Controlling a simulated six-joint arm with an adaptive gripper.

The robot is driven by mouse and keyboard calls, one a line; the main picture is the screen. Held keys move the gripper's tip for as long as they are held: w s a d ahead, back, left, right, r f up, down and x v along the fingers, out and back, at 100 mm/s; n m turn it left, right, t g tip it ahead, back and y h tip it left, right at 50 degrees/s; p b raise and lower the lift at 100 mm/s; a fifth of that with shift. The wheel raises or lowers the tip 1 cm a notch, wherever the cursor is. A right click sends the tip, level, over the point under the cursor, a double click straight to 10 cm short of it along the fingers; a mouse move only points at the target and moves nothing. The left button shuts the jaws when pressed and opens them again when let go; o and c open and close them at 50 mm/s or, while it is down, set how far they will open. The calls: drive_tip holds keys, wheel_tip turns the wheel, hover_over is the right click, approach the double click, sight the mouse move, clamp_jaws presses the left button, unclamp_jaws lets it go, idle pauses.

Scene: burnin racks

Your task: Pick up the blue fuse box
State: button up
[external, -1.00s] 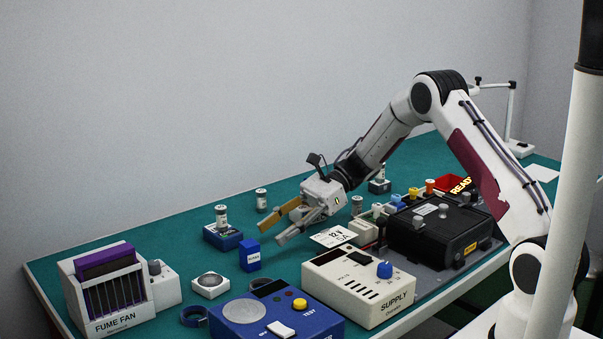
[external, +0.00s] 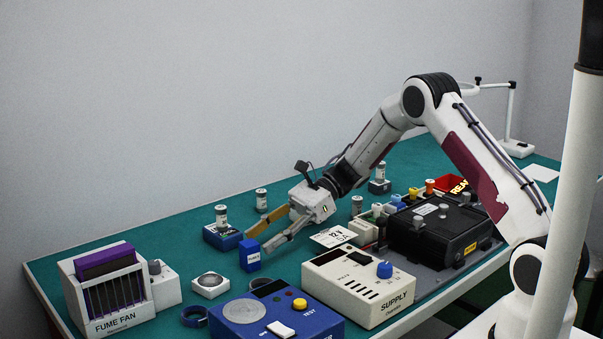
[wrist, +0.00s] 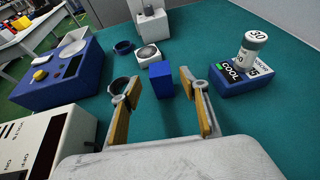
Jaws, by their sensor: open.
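The blue fuse box (external: 249,255) is a small upright blue block with a pale label, standing on the green bench top in the external view. In the wrist view the fuse box (wrist: 161,80) lies ahead, between the lines of the two fingers and a little beyond their tips. My gripper (external: 257,239) is open and empty, low over the bench, with its fingertips close to the right side of the box. In the wrist view my gripper (wrist: 158,85) shows both fingers with tan pads, spread wider than the box. I cannot tell whether a fingertip touches it.
A blue COOL block (wrist: 243,77) with a cylinder on it stands close to one finger. The blue test box (external: 270,315), the cream SUPPLY box (external: 345,295) and a small white unit with a round top (external: 210,286) stand nearby.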

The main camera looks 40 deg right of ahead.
sight(249, 243)
drive_tip(key=shift+r+x, duration=0.2)
drive_tip(key=shift+x, duration=1.95)
drive_tip(key=shift+a, duration=0.1)
drive_tip(key=c, duration=1.2)
